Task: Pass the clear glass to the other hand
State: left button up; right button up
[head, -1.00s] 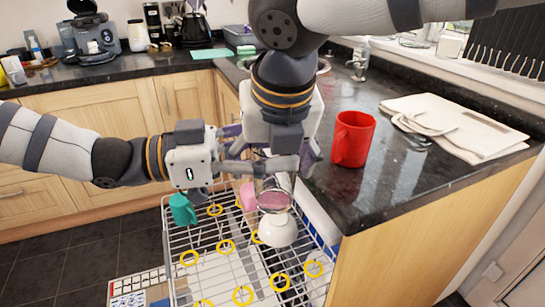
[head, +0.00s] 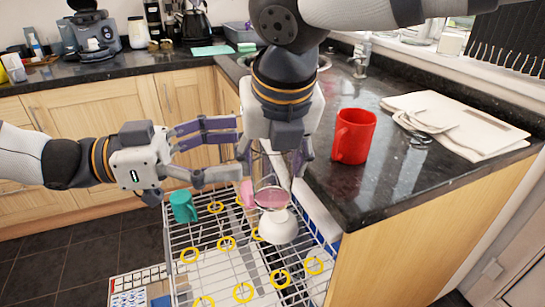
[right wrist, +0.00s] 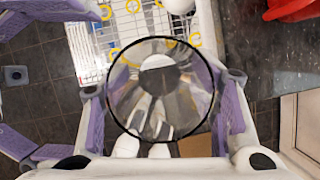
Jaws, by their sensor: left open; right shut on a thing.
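The clear glass (head: 270,172) is upright between the fingers of my right gripper (head: 273,165), above the dish rack. In the right wrist view the glass (right wrist: 160,90) is seen from above, its round rim between the purple finger pads of my right gripper (right wrist: 162,105). My right gripper is shut on it. My left gripper (head: 238,157) is open and empty, to the left of the glass, its fingers pointing right towards it and apart from it.
Below is a wire dish rack (head: 215,270) with yellow rings, a teal mug (head: 183,207), a pink item (head: 248,193) and a white rounded item (head: 279,228). A red mug (head: 354,137) and a stack of light boards (head: 465,125) rest on the dark counter (head: 375,185).

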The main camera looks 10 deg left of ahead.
pick_arm(q)
jog(key=v, duration=0.5)
notch_tip(320, 180, down, 23)
jog(key=d+n+t+y, duration=0.1)
jog(key=n+y, duration=0.8)
jog(key=n, duration=0.2)
jog(key=s+a+f+n+g+y, duration=0.2)
jog(key=s+f+g+y, duration=0.2)
jog(key=s+f, duration=0.75)
jog(key=s+a+f+g+y, duration=0.1)
jog(key=s+f+g+y, duration=0.1)
jog(key=s, duration=0.5)
jog(key=s+a+f+n+g+y, duration=0.1)
jog(key=s+f+g, duration=0.1)
jog(key=s, duration=0.5)
jog(key=shift+s+a+f+g+y, duration=0.15)
jog(key=shift+a+f+g+y, duration=0.05)
jog(key=shift+f+g+y, duration=0.25)
